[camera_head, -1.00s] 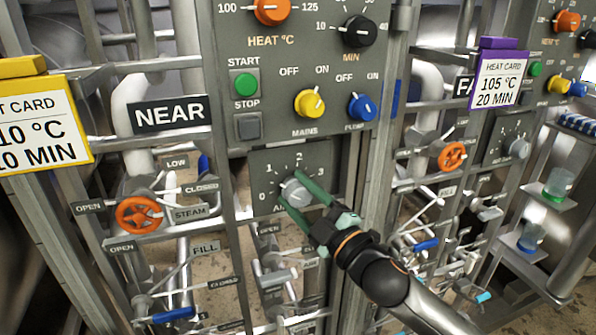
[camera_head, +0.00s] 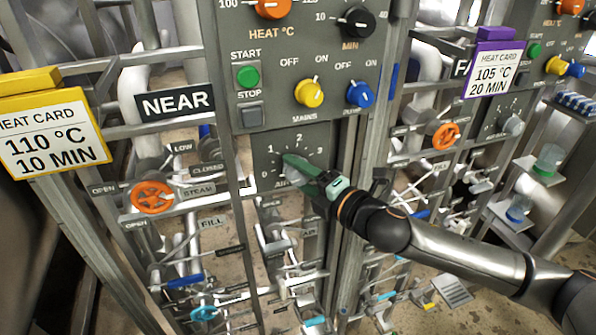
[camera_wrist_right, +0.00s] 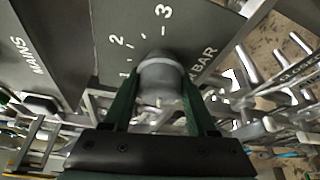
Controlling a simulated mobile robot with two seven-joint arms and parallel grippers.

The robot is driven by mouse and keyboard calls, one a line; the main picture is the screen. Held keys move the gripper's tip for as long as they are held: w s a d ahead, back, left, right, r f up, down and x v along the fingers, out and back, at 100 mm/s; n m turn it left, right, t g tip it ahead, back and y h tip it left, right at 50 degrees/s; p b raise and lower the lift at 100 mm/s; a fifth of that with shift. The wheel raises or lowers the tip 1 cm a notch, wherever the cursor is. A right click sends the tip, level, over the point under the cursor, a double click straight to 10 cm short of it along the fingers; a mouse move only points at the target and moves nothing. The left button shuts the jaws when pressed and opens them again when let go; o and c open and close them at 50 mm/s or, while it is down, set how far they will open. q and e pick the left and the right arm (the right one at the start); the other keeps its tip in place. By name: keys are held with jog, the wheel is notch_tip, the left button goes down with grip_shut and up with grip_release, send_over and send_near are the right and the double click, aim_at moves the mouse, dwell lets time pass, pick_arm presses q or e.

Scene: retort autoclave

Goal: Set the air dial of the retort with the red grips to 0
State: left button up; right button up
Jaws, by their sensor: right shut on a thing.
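The air dial (camera_head: 291,179) is a grey knob on a panel below the NEAR retort's controls, with a scale from 0 to 3. My right gripper (camera_head: 296,167) has its green fingers on either side of the knob, shut on it. In the right wrist view the knob (camera_wrist_right: 160,82) sits between the two fingers (camera_wrist_right: 160,108), with the 2 and 3 marks beyond it. The fingers partly cover the knob, and I cannot tell its exact setting. I see no clearly red grips. My left gripper is not in view.
Above are the yellow mains knob (camera_head: 309,93) and blue pump knob (camera_head: 359,94). An orange handwheel (camera_head: 151,197) and valve levers lie left and below. Rails surround the panel. The FAR retort has a similar grey dial (camera_head: 513,126) at right.

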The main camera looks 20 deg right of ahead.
jog(key=shift+n, duration=0.4)
jog(key=o, duration=1.4)
jog(key=shift+c, duration=0.2)
jog(key=shift+s, duration=0.1)
jog(key=b+v, duration=0.3)
jog(key=v, duration=0.9)
jog(key=shift+r, duration=0.2)
jog(key=shift+s, duration=0.1)
